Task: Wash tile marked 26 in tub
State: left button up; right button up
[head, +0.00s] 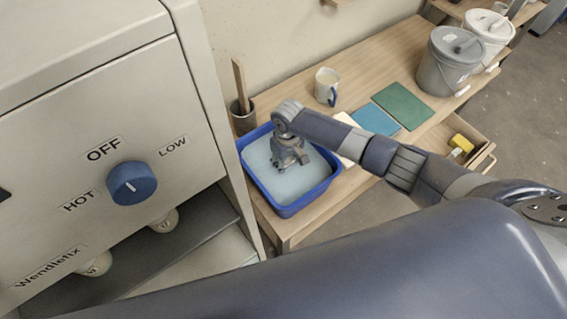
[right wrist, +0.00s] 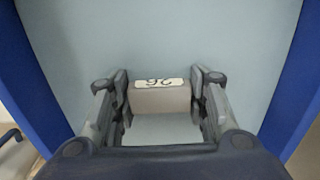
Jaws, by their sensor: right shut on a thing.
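The blue tub (head: 282,205) stands on the wooden bench, holding pale blue water (head: 262,165). My right gripper (head: 290,163) reaches down into the tub, over or in the water. In the right wrist view my right gripper (right wrist: 160,98) is shut on a beige-grey tile (right wrist: 160,101). The tile's white edge label (right wrist: 158,83) carries dark marks, too small and distorted to read surely. The tub's blue walls show on both sides there. I cannot tell how deep the tile sits. In the head view the gripper hides the tile. My left gripper is not in view.
A pale tile (head: 346,121), a blue tile (head: 374,120) and a green tile (head: 402,105) lie right of the tub. A mug (head: 326,82) and a dark pot (head: 243,120) stand behind. Two buckets (head: 440,72) are farther right. A kiln-like cabinet (head: 60,130) is close left.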

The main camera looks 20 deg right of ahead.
jog(key=shift+d, duration=0.45)
jog(key=shift+a, duration=0.15)
jog(key=shift+a, duration=1.1)
jog(key=shift+d, duration=0.1)
jog(key=shift+d+p, duration=0.55)
jog(key=shift+d, duration=0.6)
notch_tip(320, 180, up, 8)
jog(key=p, duration=0.8)
jog(key=shift+f, duration=0.2)
dwell(0.5)
